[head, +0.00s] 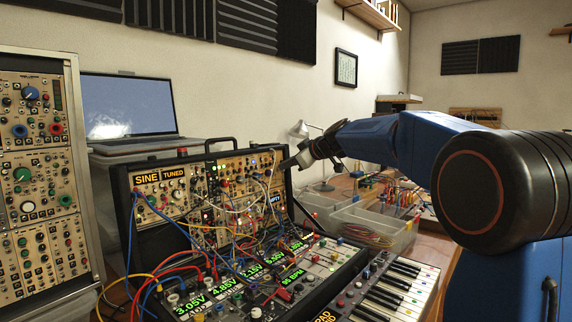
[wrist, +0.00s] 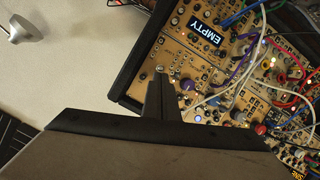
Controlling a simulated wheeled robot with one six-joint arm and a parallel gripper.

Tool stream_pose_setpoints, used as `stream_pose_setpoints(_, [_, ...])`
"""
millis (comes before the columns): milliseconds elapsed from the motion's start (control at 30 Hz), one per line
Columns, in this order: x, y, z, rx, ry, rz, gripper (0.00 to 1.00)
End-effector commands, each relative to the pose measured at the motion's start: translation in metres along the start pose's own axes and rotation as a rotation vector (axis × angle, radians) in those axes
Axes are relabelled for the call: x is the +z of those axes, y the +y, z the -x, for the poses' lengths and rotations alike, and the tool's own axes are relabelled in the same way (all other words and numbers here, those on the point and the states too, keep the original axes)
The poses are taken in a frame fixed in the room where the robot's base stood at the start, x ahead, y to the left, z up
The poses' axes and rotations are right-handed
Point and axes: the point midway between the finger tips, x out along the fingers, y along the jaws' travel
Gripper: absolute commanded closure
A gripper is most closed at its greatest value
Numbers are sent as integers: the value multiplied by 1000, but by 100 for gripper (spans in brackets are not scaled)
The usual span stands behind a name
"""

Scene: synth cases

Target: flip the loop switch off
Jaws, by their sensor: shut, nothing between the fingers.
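My gripper (head: 287,163) is shut and empty at the upper right edge of the modular synth case (head: 125,205). In the wrist view its closed fingers (wrist: 160,84) point at the tan panel below the EMPTY display (wrist: 206,32). A small metal toggle (wrist: 159,69) shows right at the fingertips; I cannot tell whether they touch it. In the head view the EMPTY display (head: 274,199) is partly covered by cables.
Patch cables (wrist: 243,60) cross the panel right of the fingers. A keyboard (head: 395,290) lies in front, and clear bins (head: 375,232) stand to the right. A laptop (head: 127,107) and another rack (head: 38,180) are at the left. Room above the case is free.

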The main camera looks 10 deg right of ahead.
Motion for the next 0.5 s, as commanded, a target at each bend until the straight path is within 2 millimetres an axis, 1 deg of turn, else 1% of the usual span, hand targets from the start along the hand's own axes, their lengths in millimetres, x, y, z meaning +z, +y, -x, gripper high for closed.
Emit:
stream_pose_setpoints(133, [4, -2, 0, -1, -1, -1, 100])
stream_pose_setpoints(500, [1, 0, 2, 0, -1, 0, 100])
